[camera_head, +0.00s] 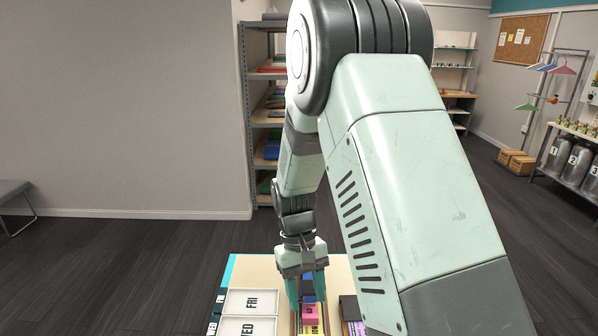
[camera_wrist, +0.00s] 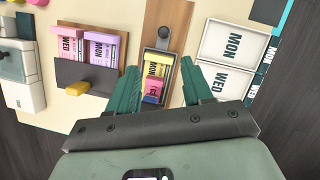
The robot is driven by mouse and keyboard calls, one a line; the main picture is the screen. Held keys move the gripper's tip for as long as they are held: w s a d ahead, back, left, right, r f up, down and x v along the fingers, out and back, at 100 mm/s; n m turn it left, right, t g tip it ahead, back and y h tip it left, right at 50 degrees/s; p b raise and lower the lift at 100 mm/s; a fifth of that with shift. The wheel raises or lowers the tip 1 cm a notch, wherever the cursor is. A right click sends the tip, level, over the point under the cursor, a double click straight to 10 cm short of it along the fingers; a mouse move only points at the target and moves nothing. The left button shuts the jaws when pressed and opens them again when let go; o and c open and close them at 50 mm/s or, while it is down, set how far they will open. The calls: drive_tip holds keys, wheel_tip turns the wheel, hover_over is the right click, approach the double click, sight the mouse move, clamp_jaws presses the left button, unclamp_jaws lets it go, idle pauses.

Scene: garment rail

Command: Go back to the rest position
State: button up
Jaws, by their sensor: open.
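My gripper (camera_head: 307,288) is in the head view, low in the middle, above the table. Its teal fingers are spread apart. In the wrist view the open fingers (camera_wrist: 164,76) stand on either side of a narrow grey holder (camera_wrist: 148,57). I see nothing gripped. Whether the fingers touch the holder or blocks cannot be told. My forearm hides much of the table's right side in the head view.
White trays marked MON (camera_wrist: 228,42) and WED (camera_wrist: 220,80) lie right of the fingers. A dark holder (camera_wrist: 80,74) with pink and purple blocks is to the left. In the head view, shelving (camera_head: 262,118) and a garment rail (camera_head: 572,52) with hangers stand behind.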

drive_tip(key=s+d+r+m+t+y, duration=0.1)
drive_tip(key=s+d+r+t, duration=0.1)
drive_tip(key=r, duration=0.7)
drive_tip(key=s+d+r+m+t, duration=0.1)
drive_tip(key=s+d+r+t, duration=0.15)
drive_tip(key=r, duration=0.65)
drive_tip(key=s+d+r+m+t, duration=0.1)
drive_tip(key=s+d+r+t, duration=0.1)
drive_tip(key=s+r, duration=0.3)
drive_tip(key=s+d+r+t, duration=0.2)
drive_tip(key=s+d+r, duration=0.1)
drive_tip(key=s, duration=0.5)
drive_tip(key=shift+s+r+m+t, duration=0.3)
drive_tip(key=shift+r+m+t, duration=0.1)
drive_tip(key=shift+r, duration=0.5)
drive_tip(key=shift+c, duration=0.3)
